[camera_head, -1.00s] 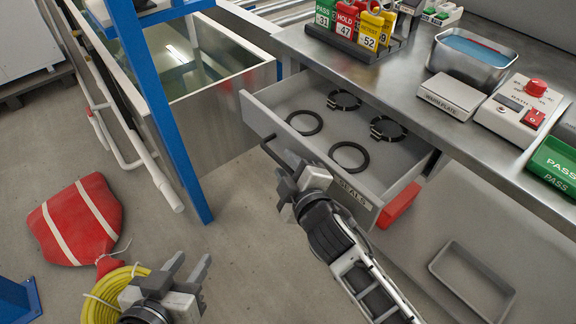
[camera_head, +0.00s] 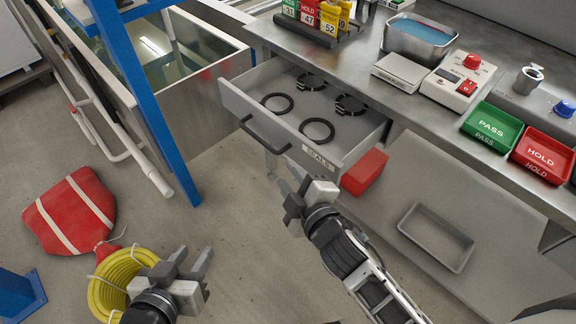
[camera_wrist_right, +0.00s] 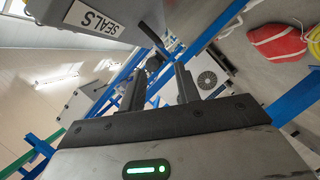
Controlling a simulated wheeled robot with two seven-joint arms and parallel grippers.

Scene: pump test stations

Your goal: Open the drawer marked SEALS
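The drawer marked SEALS (camera_head: 352,150) stands pulled out from under the steel bench, with black rings and clamps lying on its floor. Its label (camera_head: 318,158) is on the front panel, and the label also shows in the right wrist view (camera_wrist_right: 93,17). The dark bar handle (camera_head: 264,134) is on the left part of the front. My right gripper (camera_head: 287,174) is open and empty, below and in front of the drawer front, apart from the handle. It also shows in the right wrist view (camera_wrist_right: 160,85). My left gripper (camera_head: 194,262) is open and empty, low over the floor.
The bench top (camera_head: 345,62) holds a water basin (camera_head: 420,38), a scale and green PASS (camera_head: 492,127) and red HOLD (camera_head: 545,158) trays. A red bin (camera_head: 364,172) and grey tray (camera_head: 436,237) are below. A blue post (camera_head: 140,95) stands left. Yellow hose (camera_head: 118,285) lies near my left gripper.

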